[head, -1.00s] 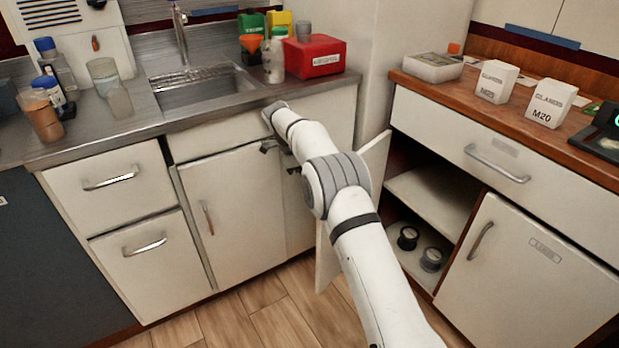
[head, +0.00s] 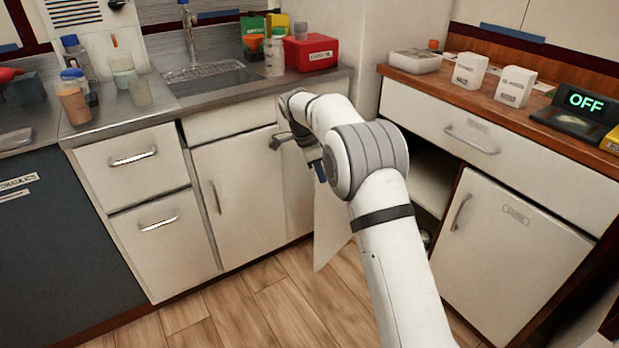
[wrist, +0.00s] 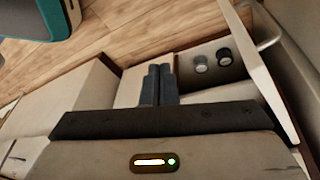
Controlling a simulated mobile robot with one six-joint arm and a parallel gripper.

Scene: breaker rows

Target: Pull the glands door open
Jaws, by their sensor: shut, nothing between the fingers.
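A white cabinet door (head: 332,230) stands swung out from the open compartment of the right-hand cabinet. No label on it shows, so I cannot confirm that it is the glands door. The compartment (wrist: 190,55) is open in the wrist view.
A closed door (head: 510,245) with a handle and an unreadable label is right of the compartment, under a drawer (head: 490,140). Two spools (wrist: 212,60) lie inside. White boxes (head: 514,87) stand on the wooden counter. The sink cabinet (head: 240,185) is left. Floor (head: 265,310) is clear in front.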

